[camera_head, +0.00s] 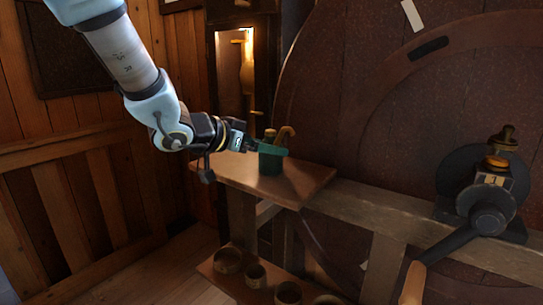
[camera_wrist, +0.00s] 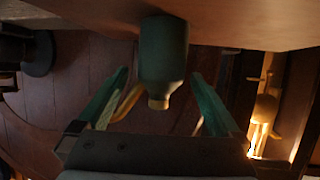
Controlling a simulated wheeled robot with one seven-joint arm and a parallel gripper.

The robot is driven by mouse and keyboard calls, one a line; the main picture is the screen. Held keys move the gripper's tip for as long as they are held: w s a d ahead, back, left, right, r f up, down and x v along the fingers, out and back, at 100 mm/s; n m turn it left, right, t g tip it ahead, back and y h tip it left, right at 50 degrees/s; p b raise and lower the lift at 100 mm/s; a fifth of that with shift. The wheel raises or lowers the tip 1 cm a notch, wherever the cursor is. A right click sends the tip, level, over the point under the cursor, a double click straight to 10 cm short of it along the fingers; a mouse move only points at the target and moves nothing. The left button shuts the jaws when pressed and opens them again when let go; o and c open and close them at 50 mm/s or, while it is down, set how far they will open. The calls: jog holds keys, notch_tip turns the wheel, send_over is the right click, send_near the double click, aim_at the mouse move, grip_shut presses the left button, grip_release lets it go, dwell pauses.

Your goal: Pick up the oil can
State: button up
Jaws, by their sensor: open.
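The oil can (camera_head: 270,162) is dark green with a brass-coloured cap and a curved tan spout. It stands upright on a wooden shelf (camera_head: 232,172). In the wrist view, the can (camera_wrist: 163,50) appears upside down, hanging from the shelf at the top of the picture. My gripper (camera_head: 263,147) reaches in from the left at the can's upper part. In the wrist view, its green fingers (camera_wrist: 160,74) are open, one on each side of the can. Gaps show between the fingers and the can. The spout passes near the left finger there.
A large brown wheel (camera_head: 340,90) stands behind the shelf. A dark metal machine part (camera_head: 488,195) sits on the beam at right. Several round wooden pieces (camera_head: 228,261) lie on a lower shelf. A lit niche (camera_head: 236,75) is behind. The shelf's front right is clear.

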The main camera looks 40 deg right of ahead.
jog(key=x, duration=0.5)
jog(key=shift+d+f, duration=0.1)
jog(key=shift+d, duration=0.1)
jog(key=c, duration=1.3)
